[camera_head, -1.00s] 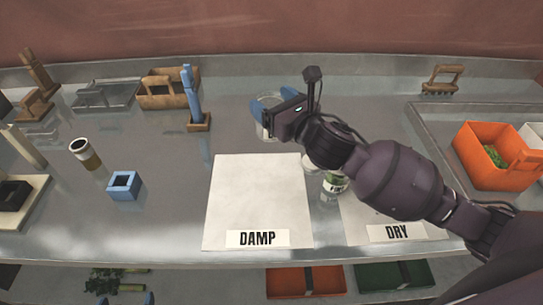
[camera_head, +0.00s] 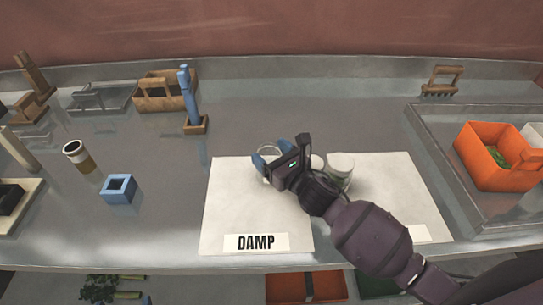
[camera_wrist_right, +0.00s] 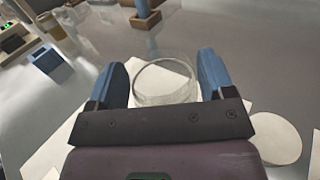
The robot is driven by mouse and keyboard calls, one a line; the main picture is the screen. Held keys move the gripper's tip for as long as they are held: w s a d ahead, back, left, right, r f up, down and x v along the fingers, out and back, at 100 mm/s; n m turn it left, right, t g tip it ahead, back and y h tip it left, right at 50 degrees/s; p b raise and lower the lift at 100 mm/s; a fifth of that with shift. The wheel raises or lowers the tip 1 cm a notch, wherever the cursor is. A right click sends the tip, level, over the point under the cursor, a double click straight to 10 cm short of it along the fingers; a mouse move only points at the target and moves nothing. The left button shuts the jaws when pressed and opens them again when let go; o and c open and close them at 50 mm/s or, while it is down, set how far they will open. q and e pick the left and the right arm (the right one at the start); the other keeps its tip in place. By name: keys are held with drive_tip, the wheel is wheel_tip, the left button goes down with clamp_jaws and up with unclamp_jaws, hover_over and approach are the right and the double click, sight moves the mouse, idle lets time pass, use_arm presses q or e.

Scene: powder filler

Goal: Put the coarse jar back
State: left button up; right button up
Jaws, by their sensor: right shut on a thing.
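My right gripper (camera_head: 266,163) is shut on a clear glass jar (camera_wrist_right: 165,82), with a blue finger on each side of it in the right wrist view. In the head view the jar (camera_head: 271,178) is mostly hidden by the gripper, at the far part of the white DAMP sheet (camera_head: 245,205). No label on it can be read. A small blue tip at the bottom edge may be my left gripper.
A blue square block (camera_head: 119,188), a brown-banded cup (camera_head: 79,156) and a blue tool in a wooden stand (camera_head: 190,105) are left. An orange bin (camera_head: 495,160) sits right. My forearm covers much of the pale DRY sheet (camera_head: 408,195).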

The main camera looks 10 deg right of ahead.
drive_tip(key=shift+f, duration=0.35)
use_arm(q)
drive_tip(key=shift+s+f, duration=0.1)
use_arm(e)
drive_tip(key=o, duration=1)
drive_tip(key=shift+f, duration=0.1)
drive_tip(key=shift+c, duration=0.2)
use_arm(q)
drive_tip(key=shift+s+f, duration=0.25)
drive_tip(key=shift+f, duration=0.05)
drive_tip(key=shift+r, duration=0.1)
